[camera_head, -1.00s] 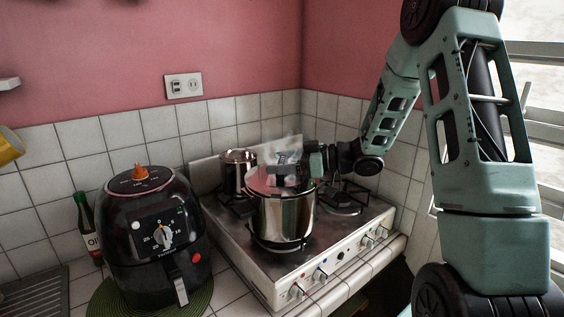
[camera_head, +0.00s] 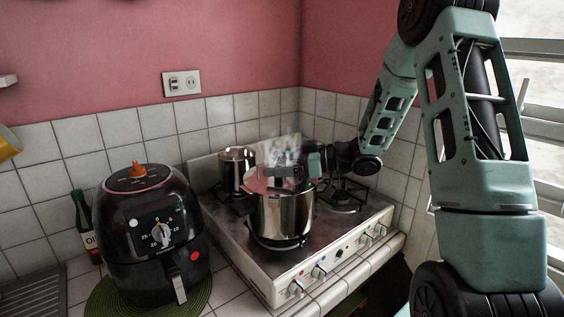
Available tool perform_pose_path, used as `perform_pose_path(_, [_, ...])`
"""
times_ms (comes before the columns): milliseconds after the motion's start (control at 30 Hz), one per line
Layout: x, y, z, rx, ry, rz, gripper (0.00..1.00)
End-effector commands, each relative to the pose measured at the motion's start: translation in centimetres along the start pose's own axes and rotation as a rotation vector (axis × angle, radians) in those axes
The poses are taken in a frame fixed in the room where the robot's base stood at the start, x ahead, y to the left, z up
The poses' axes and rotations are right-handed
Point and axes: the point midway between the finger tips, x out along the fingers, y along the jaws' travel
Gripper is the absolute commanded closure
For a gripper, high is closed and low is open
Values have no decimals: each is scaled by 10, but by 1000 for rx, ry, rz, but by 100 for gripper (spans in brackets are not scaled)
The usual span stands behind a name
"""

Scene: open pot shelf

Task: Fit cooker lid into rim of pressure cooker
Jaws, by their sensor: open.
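The pressure cooker (camera_head: 284,220) is a shiny steel pot on the front of the stove. The cooker lid (camera_head: 262,183) is a flat disc with a reddish look at the top of the pot, partly hidden by my gripper. I cannot tell whether it sits fully inside the rim or is slightly tilted. My gripper (camera_head: 288,172) is right above the lid, reaching in from the right. It is open, with its fingers near the lid's middle; the small view does not show whether they touch it. Pale steam rises around the gripper.
The white stove (camera_head: 328,252) has knobs along its front. A smaller steel pot (camera_head: 237,168) stands behind on the left. A black air fryer (camera_head: 155,235) on a green mat (camera_head: 108,300) and a green oil bottle (camera_head: 85,222) stand at the left. Tiled walls close the corner.

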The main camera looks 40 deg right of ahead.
Motion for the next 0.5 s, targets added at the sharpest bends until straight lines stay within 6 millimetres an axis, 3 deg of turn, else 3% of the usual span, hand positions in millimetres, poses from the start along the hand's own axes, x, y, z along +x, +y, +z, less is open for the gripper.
perform_pose_path(233, [-19,1,2,-2,1,4,2])
perform_pose_path(500, [-80,1,3,-3,0,6,2])
